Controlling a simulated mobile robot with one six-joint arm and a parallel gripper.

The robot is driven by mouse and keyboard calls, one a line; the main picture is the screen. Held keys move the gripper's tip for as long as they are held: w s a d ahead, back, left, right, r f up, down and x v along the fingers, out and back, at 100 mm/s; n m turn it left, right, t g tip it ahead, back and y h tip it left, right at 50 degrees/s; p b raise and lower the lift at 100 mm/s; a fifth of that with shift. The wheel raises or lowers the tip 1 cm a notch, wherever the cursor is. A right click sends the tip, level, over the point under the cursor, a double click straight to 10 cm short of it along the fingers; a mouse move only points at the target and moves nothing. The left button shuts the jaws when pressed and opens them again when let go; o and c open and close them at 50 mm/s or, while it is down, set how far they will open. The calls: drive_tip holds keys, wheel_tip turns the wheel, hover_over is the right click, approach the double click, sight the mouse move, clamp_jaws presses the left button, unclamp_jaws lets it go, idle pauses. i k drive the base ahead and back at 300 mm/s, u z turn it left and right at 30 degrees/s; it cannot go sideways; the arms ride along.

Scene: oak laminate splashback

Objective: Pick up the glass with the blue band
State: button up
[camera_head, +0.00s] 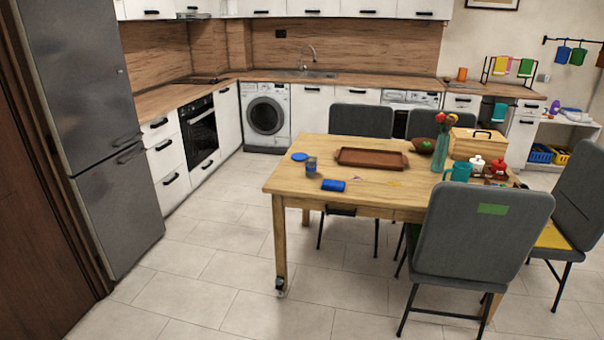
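A small glass with a blue band (311,166) stands upright near the left end of the wooden dining table (398,189). A round blue lid-like disc (299,156) lies behind and to the left of it. A blue box-like item (333,185) lies to its right, closer to the table's front edge. The glass looks unobstructed from here. My gripper and arm do not show in this view.
A brown tray (371,158), a wooden box (478,143), a teal mug (457,172) and a flower vase (441,149) are also on the table. Grey chairs (481,231) crowd its right and far sides. The tiled floor (210,270) at left is clear.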

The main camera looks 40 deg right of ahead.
sight(311, 167)
drive_tip(key=z, duration=0.15)
drive_tip(key=i, duration=0.95)
drive_tip(key=u, duration=0.05)
